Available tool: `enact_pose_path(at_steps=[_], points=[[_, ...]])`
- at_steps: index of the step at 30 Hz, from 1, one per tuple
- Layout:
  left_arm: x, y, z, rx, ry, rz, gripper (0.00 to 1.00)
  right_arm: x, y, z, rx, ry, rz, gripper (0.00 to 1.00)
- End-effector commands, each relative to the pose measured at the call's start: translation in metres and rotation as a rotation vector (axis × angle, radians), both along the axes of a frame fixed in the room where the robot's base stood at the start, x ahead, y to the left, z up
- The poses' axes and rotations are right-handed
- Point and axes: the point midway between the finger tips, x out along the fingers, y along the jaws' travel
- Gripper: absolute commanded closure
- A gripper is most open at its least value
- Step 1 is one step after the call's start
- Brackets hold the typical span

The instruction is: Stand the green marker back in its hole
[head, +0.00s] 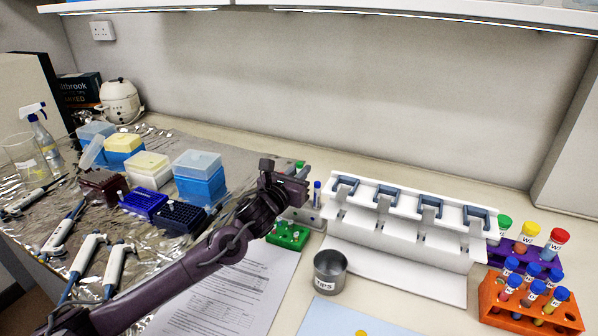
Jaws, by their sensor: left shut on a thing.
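My left gripper (290,180) is shut on the green marker (299,165), whose green end shows just behind and above the fingers. The rest of the marker is hidden by the gripper. Below and behind the gripper is a small grey marker holder (312,217), partly covered by my wrist. A blue-capped marker (317,188) stands upright in it, right of my gripper. I cannot tell whether the green marker's lower end touches the holder. My right gripper is not in view.
A white pipette stand (395,255) is close on the right. A green rack (288,236) and a metal tips cup (330,268) stand in front, beside a printed sheet (235,295). Orange (500,310) and purple tube racks are far right. Tip boxes (200,185) and pipettes fill the left.

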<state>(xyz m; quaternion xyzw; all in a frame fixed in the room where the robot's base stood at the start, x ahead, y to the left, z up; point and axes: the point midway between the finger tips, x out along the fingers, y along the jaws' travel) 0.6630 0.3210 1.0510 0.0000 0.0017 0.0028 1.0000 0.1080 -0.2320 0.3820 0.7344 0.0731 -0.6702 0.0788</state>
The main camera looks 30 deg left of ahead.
Motion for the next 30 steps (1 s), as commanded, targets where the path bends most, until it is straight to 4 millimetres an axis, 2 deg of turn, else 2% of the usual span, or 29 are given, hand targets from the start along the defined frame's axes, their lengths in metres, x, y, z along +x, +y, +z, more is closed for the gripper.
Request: enact_pose_path(at_steps=[11, 30], points=[[0.000, 0.000, -0.001, 0.000, -0.001, 0.000, 1.00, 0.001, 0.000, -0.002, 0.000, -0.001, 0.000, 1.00], [0.000, 0.001, -0.025, 0.000, -0.002, 0.001, 1.00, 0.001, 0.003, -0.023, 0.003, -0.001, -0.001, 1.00]])
